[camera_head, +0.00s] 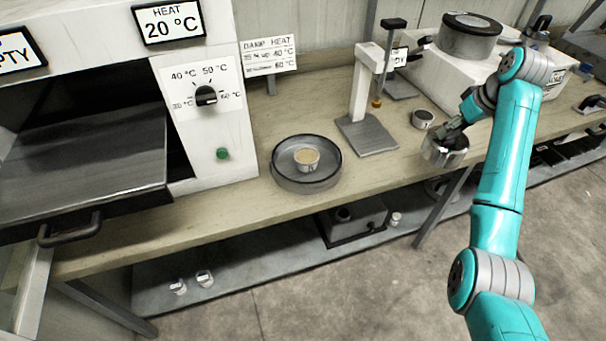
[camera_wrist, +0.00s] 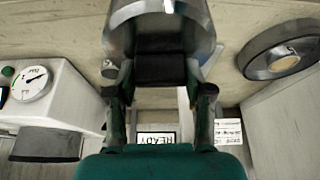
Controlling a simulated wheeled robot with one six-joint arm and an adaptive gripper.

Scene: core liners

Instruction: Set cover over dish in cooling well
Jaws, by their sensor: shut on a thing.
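The cooling well (camera_head: 283,182) is a round, dark-rimmed basin on the bench. A small metal dish (camera_head: 308,168) with pale contents sits inside it, uncovered. My gripper (camera_head: 452,139) is shut on a grey metal cover (camera_head: 443,155), held near the bench's front edge, well right of the cooling well. In the wrist view the cover (camera_wrist: 160,18) fills the top centre between the fingers of my gripper (camera_wrist: 161,88). The cooling well also shows at the right of the wrist view (camera_wrist: 250,62). The cover's underside is hidden.
A stand with a grey base (camera_head: 368,136) and upright post is between the well and my gripper. A small round tin (camera_head: 423,119) sits just behind the cover. The oven (camera_head: 210,125) with its open drawer is at left. Bench in front of the stand is clear.

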